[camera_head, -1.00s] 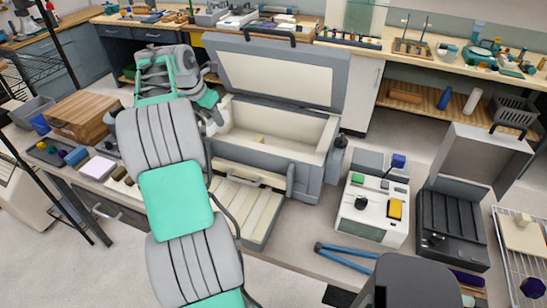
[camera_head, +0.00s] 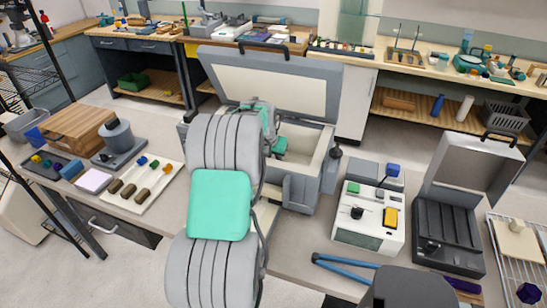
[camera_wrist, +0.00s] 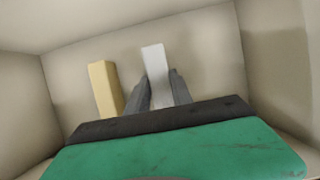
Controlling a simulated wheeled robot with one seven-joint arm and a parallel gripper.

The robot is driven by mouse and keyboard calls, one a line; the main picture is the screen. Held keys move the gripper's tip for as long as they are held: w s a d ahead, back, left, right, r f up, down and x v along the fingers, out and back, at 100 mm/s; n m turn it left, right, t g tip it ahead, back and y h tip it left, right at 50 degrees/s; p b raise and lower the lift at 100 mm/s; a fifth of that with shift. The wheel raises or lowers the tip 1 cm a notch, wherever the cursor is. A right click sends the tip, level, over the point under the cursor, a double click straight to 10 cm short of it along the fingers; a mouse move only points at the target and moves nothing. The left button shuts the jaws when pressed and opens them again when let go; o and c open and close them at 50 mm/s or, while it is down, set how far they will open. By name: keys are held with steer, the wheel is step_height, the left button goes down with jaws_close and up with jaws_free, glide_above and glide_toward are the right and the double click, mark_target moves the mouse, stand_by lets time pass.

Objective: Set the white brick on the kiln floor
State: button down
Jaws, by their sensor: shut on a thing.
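The kiln (camera_head: 302,193) stands open at the middle of the head view, its lid (camera_head: 275,75) raised behind it. My arm reaches over its front into the chamber and hides much of the inside. In the wrist view, my gripper (camera_wrist: 160,88) is shut on the white brick (camera_wrist: 154,60), one finger on each side. A yellowish brick (camera_wrist: 103,85) lies just left of it, apart from it, on the kiln floor (camera_wrist: 210,60). I cannot tell whether the white brick touches the floor. The head view hides both bricks and my fingertips.
Pale chamber walls (camera_wrist: 25,110) close in around my gripper. Right of the kiln stand a white control box (camera_head: 368,220) and a black open-lidded case (camera_head: 445,235). Blue tongs (camera_head: 345,265) lie in front.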

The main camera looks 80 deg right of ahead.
steer(key=shift+f, duration=0.3)
steer(key=c, duration=1.1)
jaws_free()
steer(key=shift+r, duration=0.4)
steer(key=b+v, duration=0.2)
steer(key=v, duration=0.9)
steer(key=shift+a+r, duration=0.15)
steer(key=shift+a, duration=0.1)
